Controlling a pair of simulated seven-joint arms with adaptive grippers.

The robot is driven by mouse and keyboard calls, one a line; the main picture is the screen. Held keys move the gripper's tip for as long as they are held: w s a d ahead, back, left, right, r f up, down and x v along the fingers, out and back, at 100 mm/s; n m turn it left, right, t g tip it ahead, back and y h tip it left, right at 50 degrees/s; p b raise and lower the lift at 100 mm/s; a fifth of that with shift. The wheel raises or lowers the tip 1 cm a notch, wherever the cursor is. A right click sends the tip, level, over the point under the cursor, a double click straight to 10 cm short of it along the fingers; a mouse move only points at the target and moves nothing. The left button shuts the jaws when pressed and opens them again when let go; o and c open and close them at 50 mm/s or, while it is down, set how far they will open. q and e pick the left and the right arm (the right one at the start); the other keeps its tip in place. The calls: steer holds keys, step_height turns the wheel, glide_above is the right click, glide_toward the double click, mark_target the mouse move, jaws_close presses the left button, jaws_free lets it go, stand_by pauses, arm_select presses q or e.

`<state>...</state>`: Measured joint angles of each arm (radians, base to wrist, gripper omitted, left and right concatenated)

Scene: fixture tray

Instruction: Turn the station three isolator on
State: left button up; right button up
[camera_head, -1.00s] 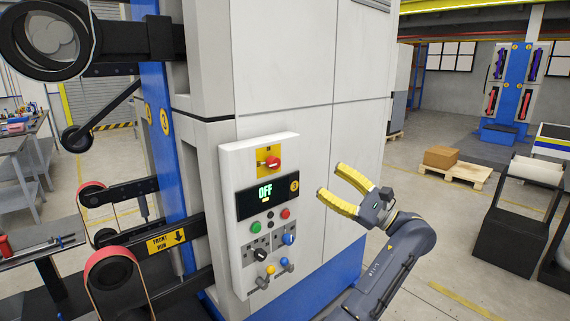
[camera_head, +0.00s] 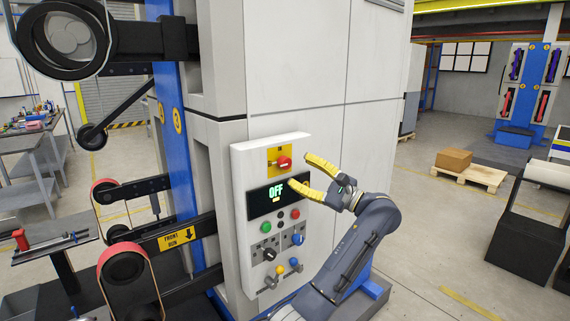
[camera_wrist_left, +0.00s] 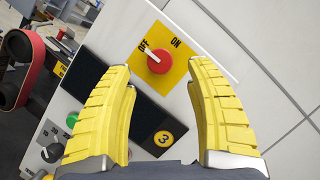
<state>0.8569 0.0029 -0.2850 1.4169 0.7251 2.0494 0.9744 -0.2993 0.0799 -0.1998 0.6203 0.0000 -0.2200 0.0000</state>
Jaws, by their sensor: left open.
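The station three isolator is a red rotary knob (camera_head: 284,162) on a yellow plate (camera_head: 270,155) at the top of a white control panel (camera_head: 241,165). In the left wrist view the red knob (camera_wrist_left: 158,62) has a white pointer turned toward the word OFF, with ON up and to the right on the yellow plate (camera_wrist_left: 180,75). My left gripper (camera_head: 301,170) is open and empty in front of the panel, just right of the knob. In the left wrist view the knob appears between the two yellow fingers, ahead of their tips, with no contact visible. My right gripper is not in view.
Below the isolator, a dark display (camera_head: 262,203) reads OFF and carries a yellow 3 badge (camera_wrist_left: 163,138). Several buttons, selector knobs and toggles sit lower, including a green button (camera_head: 265,228). Belt rollers stand left of the cabinet; the floor at right is largely open.

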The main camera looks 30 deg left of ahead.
mark_target(288, 164)
arm_select(q)
steer(key=shift+x, duration=3.05)
jaws_close()
